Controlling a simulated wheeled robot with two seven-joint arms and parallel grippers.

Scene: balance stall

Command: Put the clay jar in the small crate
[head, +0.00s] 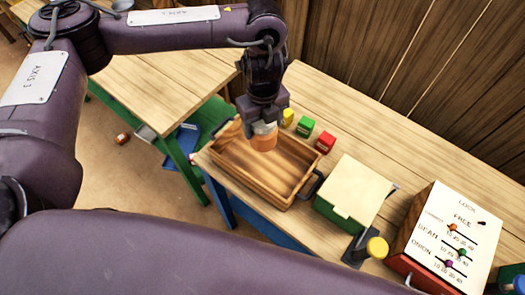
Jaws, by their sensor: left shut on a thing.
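The clay jar (263,142) is small and orange with a paler top. My left gripper (264,124) points down and is shut on the jar's top. The small crate (277,191) is a shallow wooden tray with a handle on its right end. The jar is over the crate's far left part in the picture. I cannot tell whether it touches the crate's floor. The fingertips are partly hidden by the gripper's body. My right gripper is not in view.
Yellow (287,117), green (305,127) and red (325,142) blocks stand behind the crate. A green box with a cream lid (354,187) stands to its right. Farther right is a panel with sliders (444,240). A small red thing (122,138) lies on the floor.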

